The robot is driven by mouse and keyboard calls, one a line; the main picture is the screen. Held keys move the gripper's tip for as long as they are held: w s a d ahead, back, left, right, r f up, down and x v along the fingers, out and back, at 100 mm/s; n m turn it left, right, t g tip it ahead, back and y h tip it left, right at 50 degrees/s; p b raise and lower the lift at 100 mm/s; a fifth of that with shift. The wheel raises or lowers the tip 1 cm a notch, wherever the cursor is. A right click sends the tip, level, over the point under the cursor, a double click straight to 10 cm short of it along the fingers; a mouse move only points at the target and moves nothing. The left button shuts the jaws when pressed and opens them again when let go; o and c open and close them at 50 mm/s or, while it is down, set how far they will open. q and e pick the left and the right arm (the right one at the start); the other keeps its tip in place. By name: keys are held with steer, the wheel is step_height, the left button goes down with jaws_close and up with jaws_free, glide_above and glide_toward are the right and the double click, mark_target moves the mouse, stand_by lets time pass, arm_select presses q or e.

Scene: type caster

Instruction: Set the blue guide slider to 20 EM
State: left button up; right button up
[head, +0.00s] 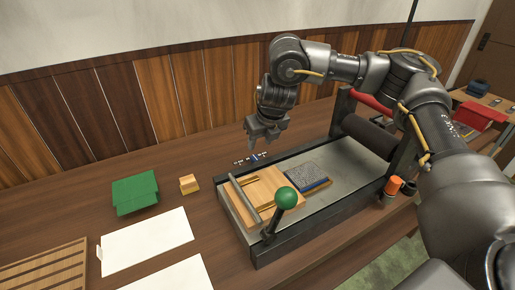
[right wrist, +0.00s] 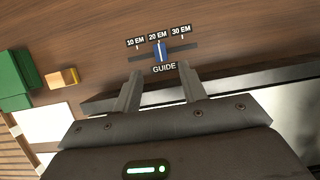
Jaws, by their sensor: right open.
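The blue guide slider (right wrist: 160,51) sits on a dark track marked GUIDE in the right wrist view, below the middle label, 20 EM (right wrist: 158,36). The 10 EM label (right wrist: 135,42) is to its left and the 30 EM label (right wrist: 181,30) to its right. In the head view the slider (head: 255,157) is a small blue mark on the table behind the press. My right gripper (right wrist: 161,78) is open and empty, its fingers apart and pointing toward the guide. In the head view the right gripper (head: 266,146) hangs above the guide. My left gripper is out of view.
A press bed (head: 335,190) with a wooden block, a type block (head: 307,178) and a green-knobbed lever (head: 286,198) stands close in front of the guide. A green box (head: 135,192), a small wooden block (head: 189,184) and white sheets (head: 147,240) lie left.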

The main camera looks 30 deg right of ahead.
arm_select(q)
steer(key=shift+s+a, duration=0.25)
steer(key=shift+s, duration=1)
arm_select(e)
steer(key=shift+v, duration=1.1)
